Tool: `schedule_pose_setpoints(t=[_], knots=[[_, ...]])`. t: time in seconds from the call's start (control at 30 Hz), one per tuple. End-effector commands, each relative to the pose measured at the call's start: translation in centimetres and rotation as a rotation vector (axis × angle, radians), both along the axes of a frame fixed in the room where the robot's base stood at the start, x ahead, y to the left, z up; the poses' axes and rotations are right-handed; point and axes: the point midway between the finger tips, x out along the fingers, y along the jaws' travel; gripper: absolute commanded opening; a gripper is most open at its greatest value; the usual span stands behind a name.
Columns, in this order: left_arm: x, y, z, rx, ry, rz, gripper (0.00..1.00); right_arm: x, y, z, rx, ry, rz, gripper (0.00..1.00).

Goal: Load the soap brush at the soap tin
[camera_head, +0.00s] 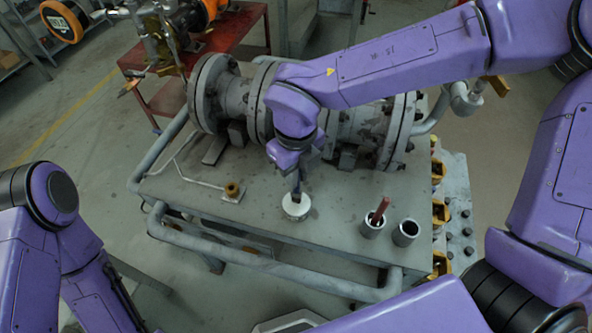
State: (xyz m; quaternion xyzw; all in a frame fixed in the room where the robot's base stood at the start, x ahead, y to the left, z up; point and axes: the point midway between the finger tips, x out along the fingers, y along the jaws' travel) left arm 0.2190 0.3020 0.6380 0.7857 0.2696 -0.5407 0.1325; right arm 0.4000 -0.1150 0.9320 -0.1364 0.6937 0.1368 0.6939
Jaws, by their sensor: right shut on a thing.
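The soap tin (296,211) is a small round white tin on the grey bench top, near its front edge. My right gripper (297,182) points down right above the tin. It is shut on the soap brush, which is mostly hidden by the gripper and wrist. The brush's lower end is at or just above the tin's top; I cannot tell whether it touches. My left arm shows at the lower left, but its gripper is out of view.
A grey flanged valve body (232,95) lies along the back of the bench (335,225). To the right stand a metal cup (372,228) holding a red-handled tool (381,208) and an empty cup (406,233). A small brass piece (232,190) sits at left. A pipe rail runs along the front.

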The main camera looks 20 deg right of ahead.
Motion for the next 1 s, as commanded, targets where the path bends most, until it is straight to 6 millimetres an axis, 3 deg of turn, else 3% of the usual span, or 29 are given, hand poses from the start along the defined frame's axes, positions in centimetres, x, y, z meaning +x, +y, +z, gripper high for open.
schedule_pose_setpoints(t=[1.0], knots=[[-0.01, 0.00, -0.44, 0.000, 0.000, 0.000, 0.00, 0.00, 0.00, -0.83, 0.000, 0.000, 0.000, 0.00]])
